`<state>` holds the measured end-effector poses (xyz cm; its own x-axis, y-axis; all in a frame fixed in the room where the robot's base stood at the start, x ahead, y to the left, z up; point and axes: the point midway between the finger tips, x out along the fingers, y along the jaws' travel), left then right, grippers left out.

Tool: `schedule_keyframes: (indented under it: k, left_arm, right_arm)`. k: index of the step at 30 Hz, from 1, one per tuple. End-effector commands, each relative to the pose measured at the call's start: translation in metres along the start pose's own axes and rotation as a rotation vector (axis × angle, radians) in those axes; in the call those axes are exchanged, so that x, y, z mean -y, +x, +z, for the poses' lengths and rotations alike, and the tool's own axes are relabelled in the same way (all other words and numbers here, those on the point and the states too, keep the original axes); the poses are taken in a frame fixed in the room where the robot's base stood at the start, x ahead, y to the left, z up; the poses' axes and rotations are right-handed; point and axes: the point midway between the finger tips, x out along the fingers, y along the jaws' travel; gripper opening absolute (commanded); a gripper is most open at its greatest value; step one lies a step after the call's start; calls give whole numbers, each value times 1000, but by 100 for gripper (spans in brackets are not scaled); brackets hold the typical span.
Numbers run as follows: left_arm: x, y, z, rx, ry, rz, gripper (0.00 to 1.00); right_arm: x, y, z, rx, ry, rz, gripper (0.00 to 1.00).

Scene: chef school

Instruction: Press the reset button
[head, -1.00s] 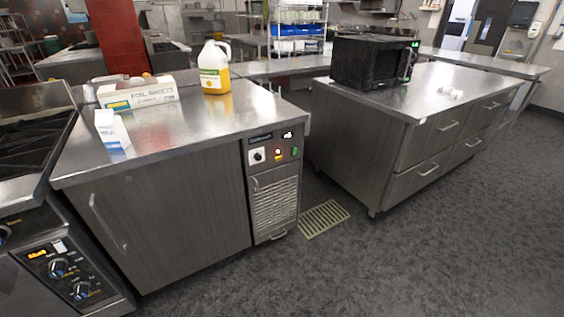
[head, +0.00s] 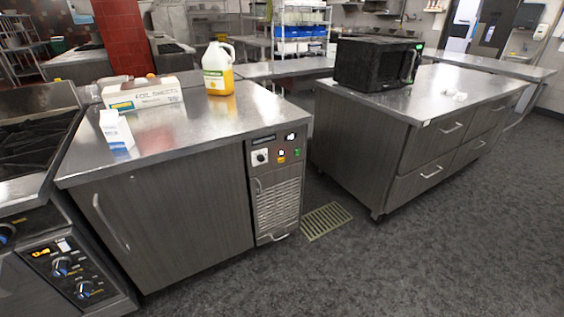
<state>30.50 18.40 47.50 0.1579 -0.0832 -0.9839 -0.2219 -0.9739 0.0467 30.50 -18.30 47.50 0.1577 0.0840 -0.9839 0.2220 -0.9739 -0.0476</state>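A control panel (head: 276,150) sits on the front of the steel counter cabinet (head: 180,215), at its upper right above a vented grille (head: 279,205). The panel has a white dial plate with a dark knob (head: 260,157), a small lit display (head: 291,136), a small control with a white light above a yellow-orange part (head: 281,155), and a green switch (head: 297,153). Labels are too small to read, so I cannot tell which one is the reset button. Neither of my grippers is in view.
A stove (head: 65,265) stands close on the left. A foil box (head: 142,93), a milk carton (head: 116,130) and a yellow jug (head: 218,70) stand on the counter. A drawer cabinet with a black microwave (head: 372,64) is at right. The floor (head: 400,265) in front is clear; a drain grate (head: 326,221) lies between cabinets.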

Motion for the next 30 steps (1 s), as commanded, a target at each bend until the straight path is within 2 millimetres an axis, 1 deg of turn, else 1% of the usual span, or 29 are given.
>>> schedule_keyframes:
  k: [1, 3, 6, 30]
  left_arm:
    - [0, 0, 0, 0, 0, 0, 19]
    - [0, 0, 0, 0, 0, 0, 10]
    - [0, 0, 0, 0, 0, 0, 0]
    - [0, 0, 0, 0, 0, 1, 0]
  right_arm:
    - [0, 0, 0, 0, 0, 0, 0]
    - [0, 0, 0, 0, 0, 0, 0]
    - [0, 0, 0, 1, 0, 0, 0]
    - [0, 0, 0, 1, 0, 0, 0]
